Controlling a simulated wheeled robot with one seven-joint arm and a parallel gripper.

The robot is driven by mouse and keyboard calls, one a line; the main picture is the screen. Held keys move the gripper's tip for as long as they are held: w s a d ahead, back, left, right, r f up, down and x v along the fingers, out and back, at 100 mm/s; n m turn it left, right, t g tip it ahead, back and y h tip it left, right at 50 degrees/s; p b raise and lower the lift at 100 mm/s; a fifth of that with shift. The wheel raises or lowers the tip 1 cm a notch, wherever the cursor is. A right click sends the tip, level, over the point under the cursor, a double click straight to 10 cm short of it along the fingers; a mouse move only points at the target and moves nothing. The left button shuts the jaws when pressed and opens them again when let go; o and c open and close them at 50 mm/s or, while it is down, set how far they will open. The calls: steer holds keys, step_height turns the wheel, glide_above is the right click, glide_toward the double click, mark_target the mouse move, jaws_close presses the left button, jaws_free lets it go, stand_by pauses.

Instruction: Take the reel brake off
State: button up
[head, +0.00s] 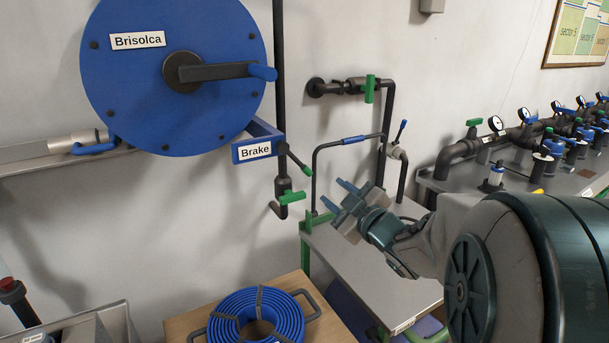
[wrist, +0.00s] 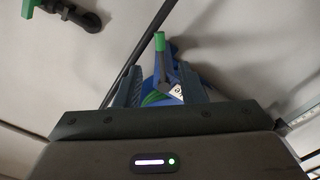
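The blue reel (head: 225,40), labelled "Brisolca", hangs on the wall at the upper left. Below its right edge is a blue bracket (head: 240,155) labelled "Brake". The brake lever (head: 296,159), dark with a green tip, slants down to the right from the bracket. My gripper (head: 331,192) is open and empty, below and right of the lever in the head view. In the wrist view, the lever (wrist: 160,55) shows beyond and between the spread fingers of my gripper (wrist: 162,78), its green tip upward. I see no contact with it.
A green-handled valve (head: 291,197) on a vertical pipe is just below the lever. A bent pipe with a blue sleeve (head: 353,140) rises behind my gripper from a metal bench (head: 350,262). A coiled blue hose (head: 238,302) lies lower down.

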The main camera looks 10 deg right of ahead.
mark_target(308, 172)
steer(key=x, duration=1.3)
jaws_close()
